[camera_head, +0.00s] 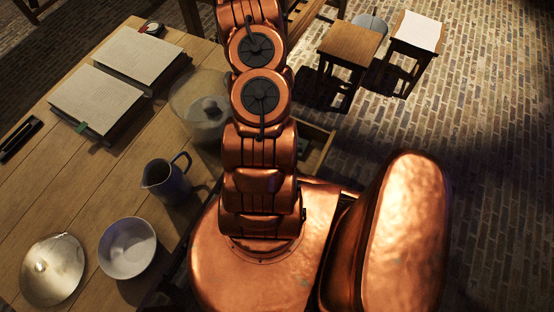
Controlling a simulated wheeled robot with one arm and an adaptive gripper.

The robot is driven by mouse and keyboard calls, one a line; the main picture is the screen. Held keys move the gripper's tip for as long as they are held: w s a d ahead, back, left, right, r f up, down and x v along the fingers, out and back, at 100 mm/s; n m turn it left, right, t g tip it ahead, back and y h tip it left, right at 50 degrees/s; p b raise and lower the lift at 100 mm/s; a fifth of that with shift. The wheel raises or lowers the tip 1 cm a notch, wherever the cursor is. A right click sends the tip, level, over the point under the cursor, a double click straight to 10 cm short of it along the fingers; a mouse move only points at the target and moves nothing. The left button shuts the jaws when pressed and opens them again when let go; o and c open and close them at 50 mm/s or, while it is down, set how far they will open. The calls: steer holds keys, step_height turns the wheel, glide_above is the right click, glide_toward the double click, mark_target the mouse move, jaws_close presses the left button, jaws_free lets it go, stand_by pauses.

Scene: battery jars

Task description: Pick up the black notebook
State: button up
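I cannot make out a clearly black notebook in the head view. Two thick books with pale covers lie on the wooden table, a near one (97,102) with a small green tab at its edge and a far one (139,56). A narrow black object (20,139) lies at the left edge of the view; I cannot tell what it is. My copper arm rises through the middle and leaves the view at the top. My gripper is not in view, and the arm hides part of the scene behind it.
On the table (50,190) are a dark jug (166,180), a white bowl (127,248), a shiny round lid (52,270) and a clear glass vessel (190,110) beside my arm. Stools (349,44) stand on the brick floor, one with white paper (418,31).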

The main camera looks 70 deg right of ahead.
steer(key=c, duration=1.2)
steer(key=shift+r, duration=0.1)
